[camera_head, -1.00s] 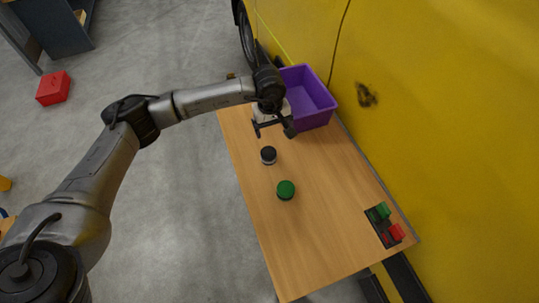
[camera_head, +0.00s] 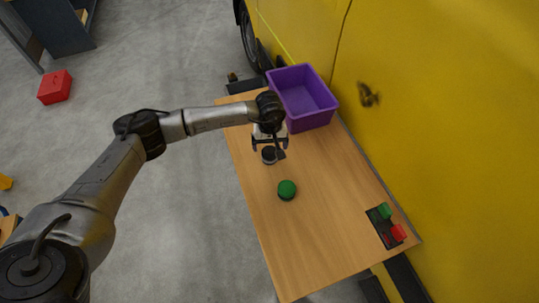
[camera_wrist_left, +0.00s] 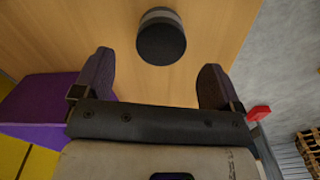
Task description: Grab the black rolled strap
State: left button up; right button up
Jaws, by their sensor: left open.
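The black rolled strap (camera_head: 269,155) stands on the wooden table, near its left edge. In the left wrist view the strap (camera_wrist_left: 161,40) shows as a dark round roll with a light grey band, just beyond the fingertips and between their lines. My left gripper (camera_head: 268,148) is open and empty above the strap, partly covering it in the head view. In the wrist view its two fingers (camera_wrist_left: 157,72) are spread wide, with no contact on the strap visible. My right gripper is not in view.
A green roll (camera_head: 287,190) stands on the table (camera_head: 320,235) nearer me. A purple bin (camera_head: 304,98) sits at the far end. A black tray (camera_head: 386,227) with green and red items lies at the right edge. A yellow vehicle (camera_head: 450,120) borders the table.

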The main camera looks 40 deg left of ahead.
aim_at(270, 152)
pick_arm(q)
jog(key=shift+f, duration=2.6)
jog(key=shift+c, duration=0.3)
jog(key=shift+r, duration=0.1)
jog(key=c, duration=1.1)
